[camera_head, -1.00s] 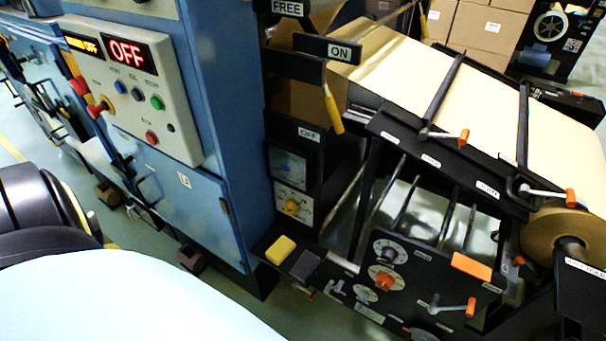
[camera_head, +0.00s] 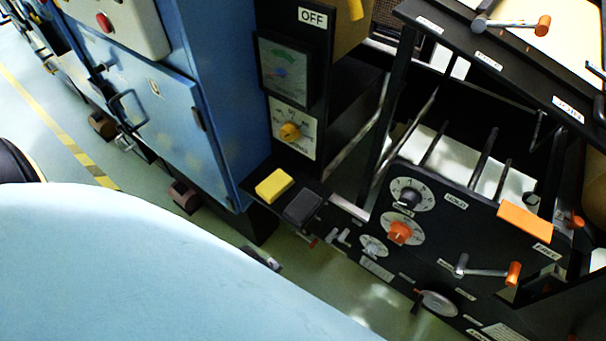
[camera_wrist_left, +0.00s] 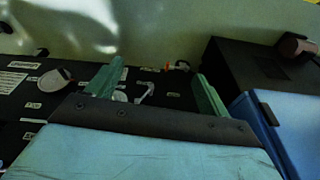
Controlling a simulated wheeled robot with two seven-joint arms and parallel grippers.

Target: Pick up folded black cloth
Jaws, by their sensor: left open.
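The folded black cloth (camera_head: 304,208) is a small dark grey-black rectangle in the head view. It lies flat on the narrow black ledge at the foot of the blue cabinet, just right of a yellow block (camera_head: 274,184). My left gripper (camera_wrist_left: 155,88) shows in the left wrist view as two green fingers spread wide apart, open with nothing between them. I cannot make out the cloth in that view. In the head view a large pale blue part of mine fills the lower left, and my left fingers cannot be made out. My right gripper is not in view.
A blue cabinet (camera_head: 168,110) stands left of the ledge. Right of the cloth is a black control panel (camera_head: 450,225) with dials, an orange block (camera_head: 524,221) and an orange-tipped crank (camera_head: 487,270). Black rails and rods rise behind. Green floor (camera_head: 300,270) shows in front.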

